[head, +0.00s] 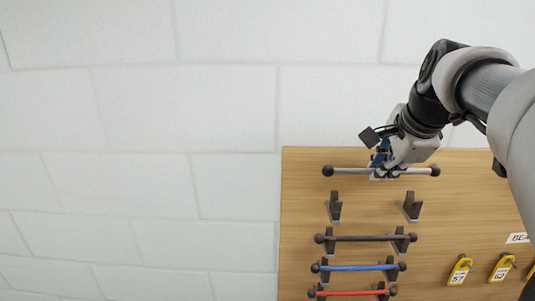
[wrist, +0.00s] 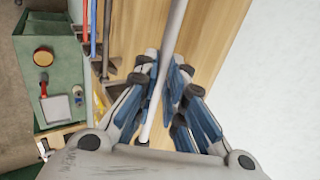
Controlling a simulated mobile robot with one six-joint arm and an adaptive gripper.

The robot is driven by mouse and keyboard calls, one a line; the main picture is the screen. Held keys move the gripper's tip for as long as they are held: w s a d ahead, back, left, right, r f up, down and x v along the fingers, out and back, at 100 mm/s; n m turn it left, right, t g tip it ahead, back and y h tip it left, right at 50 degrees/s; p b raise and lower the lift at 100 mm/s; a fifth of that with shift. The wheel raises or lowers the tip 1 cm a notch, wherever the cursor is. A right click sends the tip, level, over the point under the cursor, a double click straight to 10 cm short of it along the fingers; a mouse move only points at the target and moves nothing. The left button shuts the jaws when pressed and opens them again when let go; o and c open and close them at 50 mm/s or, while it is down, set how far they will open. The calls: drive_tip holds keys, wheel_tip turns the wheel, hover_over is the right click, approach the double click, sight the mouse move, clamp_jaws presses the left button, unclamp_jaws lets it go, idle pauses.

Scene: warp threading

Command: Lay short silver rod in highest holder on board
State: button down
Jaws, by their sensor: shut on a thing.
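The short silver rod (head: 350,171) has black ball ends and lies about level in the head view, in front of the top of the wooden board (head: 300,220). My gripper (head: 385,168) is shut on it near its middle. In the wrist view the rod (wrist: 173,40) runs between the blue-padded fingers of my gripper (wrist: 165,85). The highest holder is a pair of dark brackets, left (head: 335,207) and right (head: 411,206). It is empty, and the rod is above it, apart from it. The rod's depth from the board is hard to tell.
Lower brackets hold a dark rod (head: 360,238), a blue rod (head: 355,268) and a red rod (head: 350,293). Yellow numbered tags (head: 459,270) hang at the lower right. The wrist view shows a green cabinet (wrist: 50,95) at left. The white wall (head: 150,110) is bare.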

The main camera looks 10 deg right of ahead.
wheel_tip(320, 180, down, 7)
drive_tip(key=b, duration=0.6)
drive_tip(key=shift+f, duration=0.15)
drive_tip(key=shift+w+f+b, duration=0.1)
drive_tip(key=shift+f+b, duration=0.2)
drive_tip(key=shift+f, duration=0.15)
idle(0.4)
drive_tip(key=c, duration=1.6)
unclamp_jaws()
